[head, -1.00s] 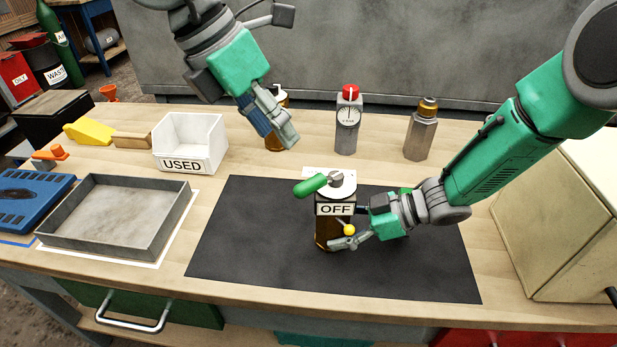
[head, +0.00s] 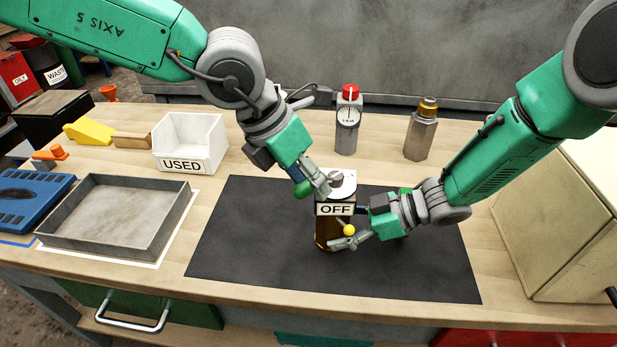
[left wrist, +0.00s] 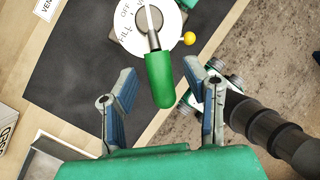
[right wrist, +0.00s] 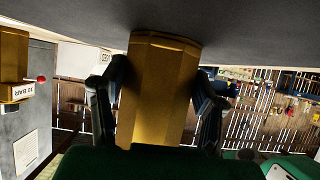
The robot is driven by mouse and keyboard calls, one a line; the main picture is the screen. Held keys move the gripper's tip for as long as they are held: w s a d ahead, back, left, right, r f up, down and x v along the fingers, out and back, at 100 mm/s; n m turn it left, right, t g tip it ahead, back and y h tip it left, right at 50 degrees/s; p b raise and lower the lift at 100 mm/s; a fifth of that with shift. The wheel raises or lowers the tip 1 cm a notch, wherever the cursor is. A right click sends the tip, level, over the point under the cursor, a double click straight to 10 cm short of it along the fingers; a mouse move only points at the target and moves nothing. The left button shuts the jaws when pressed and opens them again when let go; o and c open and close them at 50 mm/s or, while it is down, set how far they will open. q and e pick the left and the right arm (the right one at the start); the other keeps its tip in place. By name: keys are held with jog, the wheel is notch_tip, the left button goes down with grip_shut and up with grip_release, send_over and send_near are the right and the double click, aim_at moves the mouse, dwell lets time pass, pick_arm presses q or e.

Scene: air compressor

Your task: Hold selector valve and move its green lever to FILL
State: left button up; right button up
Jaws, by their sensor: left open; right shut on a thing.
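The selector valve (head: 327,238) stands upright on the black mat, with a brass body, an OFF plate, a white dial and a yellow ball. My right gripper (head: 345,238) is shut on its brass body, which fills the space between the fingers in the right wrist view (right wrist: 157,90). My left gripper (head: 316,188) is open at the lever end. In the left wrist view the green lever (left wrist: 159,80) lies between the open fingers, apart from both. The dial (left wrist: 150,22) there shows OFF and FILL; the lever's handle points toward my left gripper.
The black mat (head: 250,240) is clear left of the valve. A grey tray (head: 110,235) and a white USED bin (head: 190,150) stand left. A red-capped gauge (head: 348,120) and a metal fitting (head: 421,130) stand behind. A cream box (head: 560,220) is at right.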

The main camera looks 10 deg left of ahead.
pick_arm(q)
grip_shut()
